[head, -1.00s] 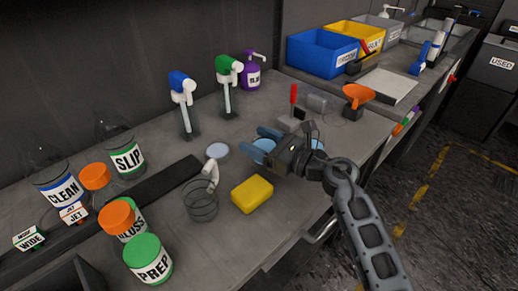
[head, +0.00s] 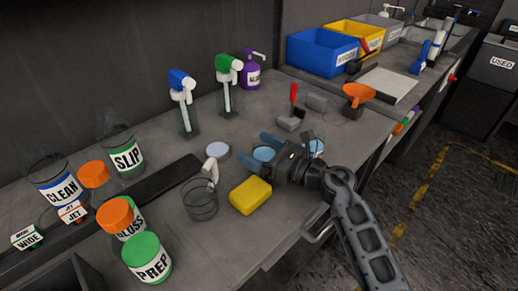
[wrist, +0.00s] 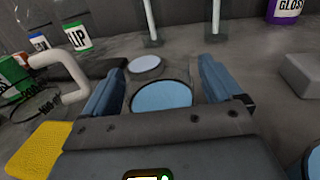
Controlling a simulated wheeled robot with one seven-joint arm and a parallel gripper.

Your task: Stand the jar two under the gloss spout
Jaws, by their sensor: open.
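Three low round pieces with pale tops stand on the bench; no number shows on any, so I cannot tell which is jar two. The middle blue one (head: 264,154) is between my gripper's fingers in the head view, and shows ahead between them in the wrist view (wrist: 161,95). A paler one (head: 218,150) lies to its left, and another blue one (head: 317,146) is partly hidden behind my gripper. My gripper (head: 266,150) is open, low over the bench, its fingers (wrist: 163,75) apart. A purple pump bottle (head: 251,76) with a white spout, lettered GLOS in the wrist view (wrist: 287,8), stands behind.
A yellow sponge (head: 250,195) and a clear cylinder (head: 201,203) are front left of my gripper. Green and blue spray bottles (head: 227,75) (head: 182,90) stand at the back. Bare bench lies before the purple bottle.

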